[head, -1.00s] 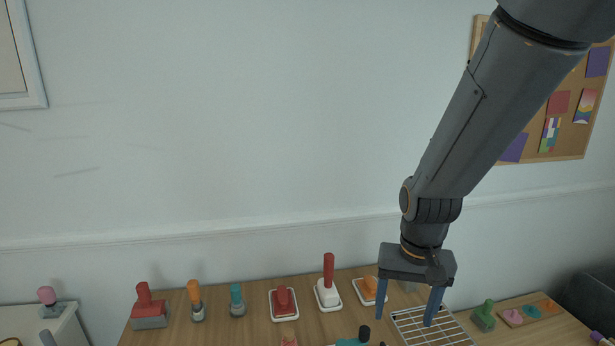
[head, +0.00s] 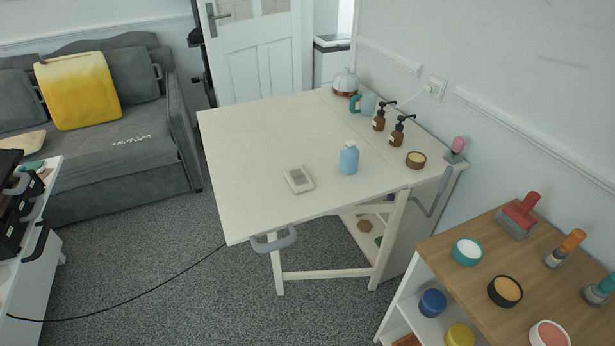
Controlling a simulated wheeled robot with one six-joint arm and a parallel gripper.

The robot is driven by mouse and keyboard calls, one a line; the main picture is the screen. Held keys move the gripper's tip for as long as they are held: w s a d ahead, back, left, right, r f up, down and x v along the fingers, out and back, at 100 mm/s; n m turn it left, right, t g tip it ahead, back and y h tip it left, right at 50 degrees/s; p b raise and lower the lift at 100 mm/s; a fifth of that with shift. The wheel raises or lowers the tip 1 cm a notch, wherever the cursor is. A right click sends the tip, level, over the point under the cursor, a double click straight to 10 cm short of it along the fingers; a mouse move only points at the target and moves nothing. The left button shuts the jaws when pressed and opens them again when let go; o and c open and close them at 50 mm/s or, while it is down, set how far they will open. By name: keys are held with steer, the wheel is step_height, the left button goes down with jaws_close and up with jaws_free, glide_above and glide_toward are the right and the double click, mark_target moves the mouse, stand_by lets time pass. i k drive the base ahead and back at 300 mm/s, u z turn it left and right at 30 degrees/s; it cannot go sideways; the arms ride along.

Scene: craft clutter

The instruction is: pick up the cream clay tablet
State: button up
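I cannot make out the cream clay tablet for certain in the head view. A small flat off-white rectangular piece with a grey face (head: 298,180) lies on the white table (head: 260,140), left of a light blue bottle (head: 348,158). I cannot tell whether it is a clay tablet. My gripper is not in view.
Two brown pump bottles (head: 397,131), a mug (head: 364,104) and a small bowl (head: 416,160) stand along the table's right side. The wooden-topped shelf (head: 452,247) at lower right holds tubs and stamps. A grey sofa (head: 105,140) stands left. Carpet between is free, except a black cable.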

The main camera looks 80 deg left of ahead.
mark_target(299, 179)
steer(key=k, duration=0.35)
steer(key=z, duration=1.55)
steer(key=i, duration=0.7)
steer(key=u, duration=4.6)
steer(key=i, duration=0.7)
steer(key=u, duration=0.85)
steer(key=i, duration=0.7)
steer(key=u, duration=0.4)
